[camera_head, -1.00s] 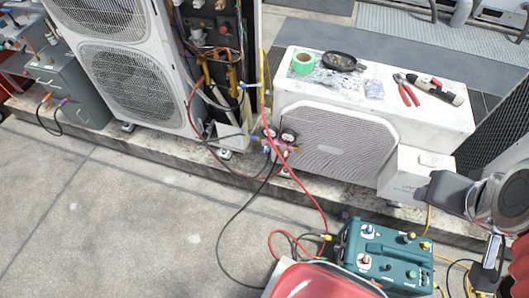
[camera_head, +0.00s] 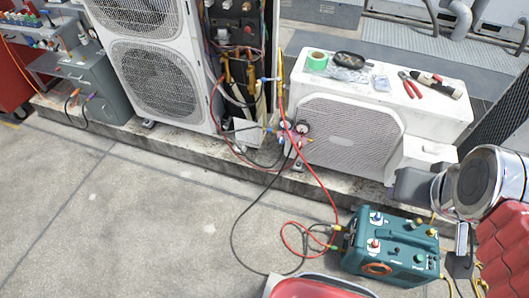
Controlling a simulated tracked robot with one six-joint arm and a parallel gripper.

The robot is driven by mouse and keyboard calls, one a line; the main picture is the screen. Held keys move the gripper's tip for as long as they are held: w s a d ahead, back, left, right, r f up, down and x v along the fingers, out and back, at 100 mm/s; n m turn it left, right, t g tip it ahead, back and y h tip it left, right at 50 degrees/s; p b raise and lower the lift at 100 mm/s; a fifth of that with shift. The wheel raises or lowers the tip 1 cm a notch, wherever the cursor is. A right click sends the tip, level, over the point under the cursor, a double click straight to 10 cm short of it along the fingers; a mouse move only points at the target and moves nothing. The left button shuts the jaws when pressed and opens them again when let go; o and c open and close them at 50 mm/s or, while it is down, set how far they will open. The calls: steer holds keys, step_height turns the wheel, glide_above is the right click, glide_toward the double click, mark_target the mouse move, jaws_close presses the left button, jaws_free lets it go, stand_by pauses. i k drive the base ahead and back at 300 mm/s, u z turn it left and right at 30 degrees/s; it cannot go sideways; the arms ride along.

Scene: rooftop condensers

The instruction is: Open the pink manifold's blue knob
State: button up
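The small pink manifold (camera_head: 295,138) hangs at the left front corner of the white condenser, with dark round gauges (camera_head: 303,127) above it. A small blue knob (camera_head: 280,134) shows at its left side; how far it is turned is too small to tell. Red and dark hoses run from the manifold. My arm shows at the right edge as a silver joint and dark links, well apart from the manifold. A narrow dark and silver part (camera_head: 462,240) hangs below the joint and may be my gripper. Its fingers cannot be made out.
A teal machine (camera_head: 390,250) stands on the ground at lower right. Red and black hoses loop across the concrete. Open floor lies at left.

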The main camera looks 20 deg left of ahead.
mark_target(280, 140)
steer(key=u, duration=0.4)
steer(key=k, duration=0.85)
steer(key=u, duration=0.65)
steer(key=i, duration=0.6)
steer(key=u, duration=0.7)
steer(key=i, duration=1.4)
steer(key=z, duration=0.1)
